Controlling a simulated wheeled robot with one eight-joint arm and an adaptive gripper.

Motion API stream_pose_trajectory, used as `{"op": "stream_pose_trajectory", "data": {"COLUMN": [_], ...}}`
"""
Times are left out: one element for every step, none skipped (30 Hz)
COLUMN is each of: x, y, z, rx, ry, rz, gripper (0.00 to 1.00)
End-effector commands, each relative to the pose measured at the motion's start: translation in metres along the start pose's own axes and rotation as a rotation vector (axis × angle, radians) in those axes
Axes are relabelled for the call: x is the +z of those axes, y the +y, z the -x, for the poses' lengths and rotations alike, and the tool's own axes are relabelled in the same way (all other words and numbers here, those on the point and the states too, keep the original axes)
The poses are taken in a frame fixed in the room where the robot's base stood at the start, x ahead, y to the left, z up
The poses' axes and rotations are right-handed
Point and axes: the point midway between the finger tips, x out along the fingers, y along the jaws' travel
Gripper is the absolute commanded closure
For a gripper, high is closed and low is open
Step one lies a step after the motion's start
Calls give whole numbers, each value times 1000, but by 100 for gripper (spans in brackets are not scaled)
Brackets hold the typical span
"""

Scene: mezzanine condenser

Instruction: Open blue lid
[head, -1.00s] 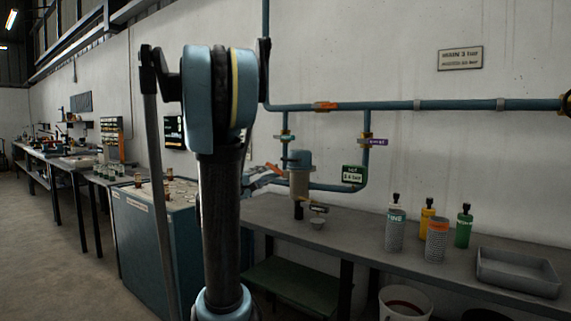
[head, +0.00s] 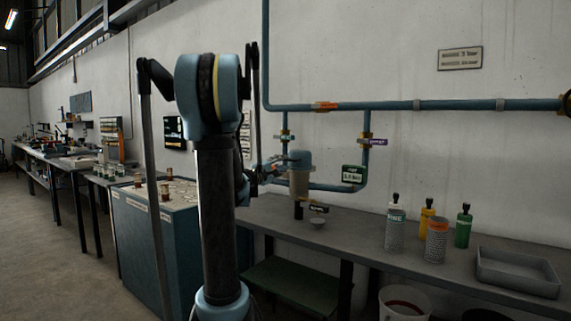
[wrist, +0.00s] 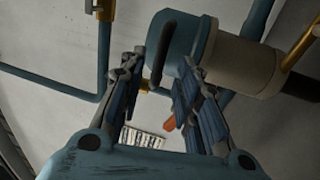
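The blue lid (head: 299,158) caps a beige cylindrical canister (head: 299,182) mounted on the blue pipework above the bench. In the wrist view the lid (wrist: 188,32) lies close ahead, next to the canister's beige body (wrist: 245,62). A dark bar-like handle (wrist: 163,50) shows at the lid, in line with the space between my fingers. My gripper (wrist: 155,72) is open, with one finger to each side of that handle. Whether a finger touches the lid I cannot tell. In the head view my gripper (head: 274,168) is at the lid's left side, partly hidden by my arm.
Blue pipes (head: 420,105) with orange and purple tagged valves (head: 372,141) run around the canister. A small green sign (head: 352,174) hangs to its right. Bottles (head: 396,228) and a grey tray (head: 517,270) stand on the bench, right.

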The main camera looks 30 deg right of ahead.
Motion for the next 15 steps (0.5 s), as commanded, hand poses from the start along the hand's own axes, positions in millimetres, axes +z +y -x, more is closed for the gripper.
{"op": "stream_pose_trajectory", "data": {"x": [1,0,1,1,1,0,0,0,0,0,0,0,0,0,0], "y": [0,0,0,0,0,0,0,0,0,0,0,0,0,0,0], "z": [-9,-14,-20,-24,-28,-32,-35,-38,-41,-43,-45,-46,-47,-48,-48], "rx": [0,0,0,0,0,0,0,0,0,0,0,0,0,0,0], "ry": [-2,-1,-2,-2,-2,-1,0,0,-1,-1,-1,-1,-1,-1,0], "rz": [1,1,1,0,0,0,0,0,0,0,0,0,0,0,0], "gripper": [69,69,69,69,69,69,69,69,69,69,69,69,69,69,69]}}
